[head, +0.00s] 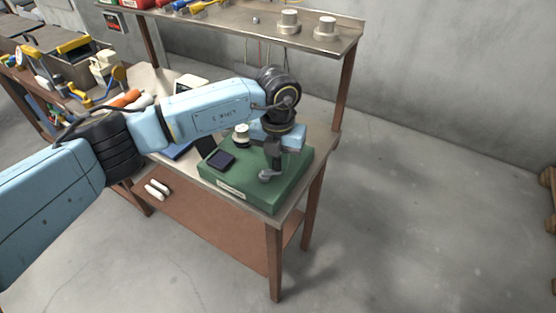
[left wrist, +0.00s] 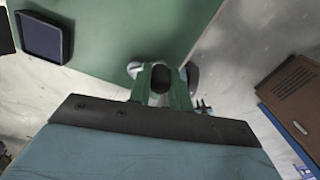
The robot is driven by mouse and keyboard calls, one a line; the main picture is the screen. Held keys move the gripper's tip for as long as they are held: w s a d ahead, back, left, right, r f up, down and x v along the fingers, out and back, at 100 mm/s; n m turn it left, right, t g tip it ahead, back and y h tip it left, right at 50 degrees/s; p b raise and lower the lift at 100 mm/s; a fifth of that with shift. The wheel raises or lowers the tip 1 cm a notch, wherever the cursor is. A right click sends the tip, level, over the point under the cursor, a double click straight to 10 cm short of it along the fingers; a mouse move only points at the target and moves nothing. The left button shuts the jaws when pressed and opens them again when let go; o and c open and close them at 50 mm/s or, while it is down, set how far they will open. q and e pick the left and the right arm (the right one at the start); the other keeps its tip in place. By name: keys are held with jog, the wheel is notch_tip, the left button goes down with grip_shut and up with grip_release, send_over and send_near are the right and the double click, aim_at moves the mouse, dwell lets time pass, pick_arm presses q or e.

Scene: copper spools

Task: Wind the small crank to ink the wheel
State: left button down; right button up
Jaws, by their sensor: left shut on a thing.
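A green box-shaped machine (head: 242,196) stands on the workbench, with a dark square pad (head: 221,160) on its top and a pale round knob or wheel (head: 241,135) behind the pad. A small grey crank (head: 268,176) sits near its front right. My left gripper (head: 271,165) points down over the crank and is shut on it. In the left wrist view my left gripper (left wrist: 160,84) closes around a dark round knob at the edge of the green top. The gripper and wrist hide part of the crank. My right gripper is not in view.
A metal shelf (head: 225,17) with two grey spools (head: 289,22) runs above the back of the bench (head: 322,150). Two white cylinders (head: 157,190) lie on the lower shelf. Cluttered tools fill the left. Open floor lies right.

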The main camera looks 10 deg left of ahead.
pick_arm(q)
jog(key=shift+r, duration=0.1)
jog(key=c, duration=1.3)
grip_release()
notch_tip(320, 180, up, 13)
jog(key=shift+r+b, duration=0.15)
jog(key=shift+b, duration=0.15)
